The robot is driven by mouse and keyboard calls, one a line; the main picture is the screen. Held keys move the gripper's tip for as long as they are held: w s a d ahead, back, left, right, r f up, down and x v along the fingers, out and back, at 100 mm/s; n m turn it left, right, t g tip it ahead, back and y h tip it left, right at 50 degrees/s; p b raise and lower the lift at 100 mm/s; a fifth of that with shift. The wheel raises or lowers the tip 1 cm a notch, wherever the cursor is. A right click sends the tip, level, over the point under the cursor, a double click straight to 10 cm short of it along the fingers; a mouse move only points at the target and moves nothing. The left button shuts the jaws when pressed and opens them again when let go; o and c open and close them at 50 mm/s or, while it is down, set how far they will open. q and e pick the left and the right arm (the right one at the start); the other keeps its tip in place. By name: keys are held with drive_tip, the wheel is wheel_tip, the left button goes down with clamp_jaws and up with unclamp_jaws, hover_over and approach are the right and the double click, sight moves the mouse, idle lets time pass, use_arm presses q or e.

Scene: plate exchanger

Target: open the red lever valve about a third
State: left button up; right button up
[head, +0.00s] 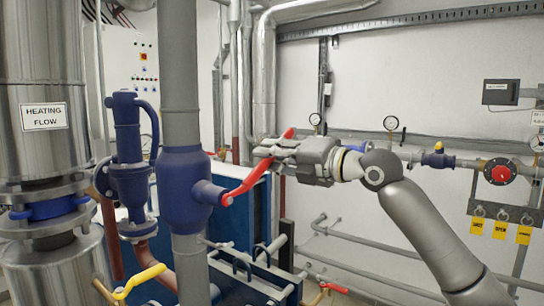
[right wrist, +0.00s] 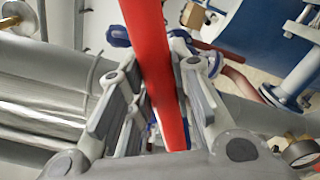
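The red lever (head: 248,182) sits on a blue valve body (head: 184,190) in a grey vertical pipe. It slants up to the right from the valve, and its tip shows above my right gripper. My right gripper (head: 268,151) is at the upper part of the lever. In the right wrist view the red lever (right wrist: 160,75) runs between the two fingers of my right gripper (right wrist: 160,105), which stand apart with narrow gaps beside the lever. Whether a finger touches it is hard to tell. My left gripper is out of view.
A blue pump-like fitting (head: 130,165) and a steel column labelled HEATING FLOW (head: 38,85) stand at the left. Pipes run behind.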

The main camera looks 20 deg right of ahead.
drive_tip(key=o, duration=0.5)
drive_tip(key=v, duration=1.2)
drive_tip(key=shift+d, duration=0.1)
